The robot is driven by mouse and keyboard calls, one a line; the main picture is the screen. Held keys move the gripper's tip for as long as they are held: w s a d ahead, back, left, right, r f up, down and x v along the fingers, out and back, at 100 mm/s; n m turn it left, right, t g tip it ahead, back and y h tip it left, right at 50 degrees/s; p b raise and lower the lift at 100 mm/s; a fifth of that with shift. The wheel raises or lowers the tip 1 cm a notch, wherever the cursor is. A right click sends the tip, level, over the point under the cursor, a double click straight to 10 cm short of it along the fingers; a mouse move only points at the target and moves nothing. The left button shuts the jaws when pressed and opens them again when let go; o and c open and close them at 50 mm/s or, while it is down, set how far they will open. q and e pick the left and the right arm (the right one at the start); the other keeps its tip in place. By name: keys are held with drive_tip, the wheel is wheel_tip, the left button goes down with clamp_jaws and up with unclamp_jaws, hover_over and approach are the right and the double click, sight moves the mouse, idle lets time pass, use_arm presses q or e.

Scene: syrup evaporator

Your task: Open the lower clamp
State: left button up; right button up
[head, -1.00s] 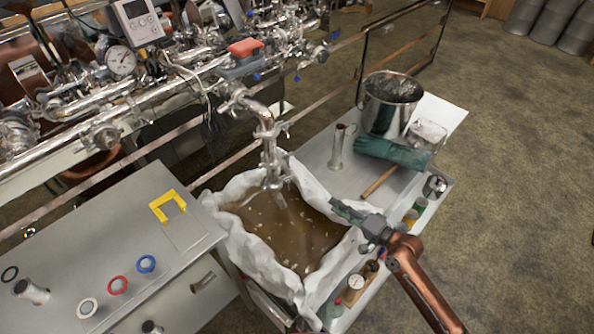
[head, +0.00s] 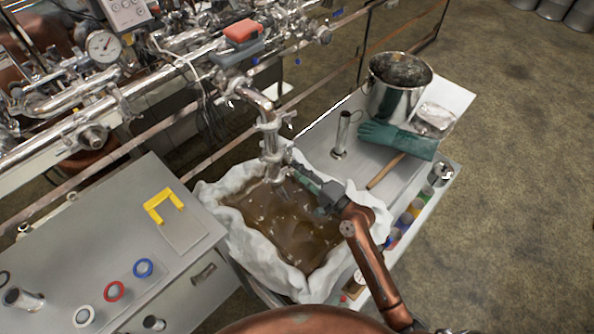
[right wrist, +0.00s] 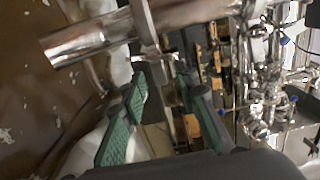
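A steel pipe drops from the rig, with an upper clamp (head: 268,123) and a lower clamp (head: 272,157) around its joints. Its open spout hangs over the lined tub of brown syrup (head: 232,273). My right gripper (head: 293,168) reaches in from the right, its fingertips close beside the lower clamp. In the right wrist view, the green finger pads of my right gripper (right wrist: 161,78) stand apart. The lower clamp's band and fastener (right wrist: 148,45) lie just ahead, between the fingertips; I cannot tell if they touch. The spout (right wrist: 78,44) points left there. My left gripper is out of view.
A grey bench (head: 110,225) at left holds a yellow bracket (head: 152,211) and several coloured rings. My right arm crosses above the tub.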

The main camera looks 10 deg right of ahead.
drive_tip(key=shift+w+a, duration=0.15)
drive_tip(key=shift+c, duration=0.2)
clamp_jaws()
idle(0.5)
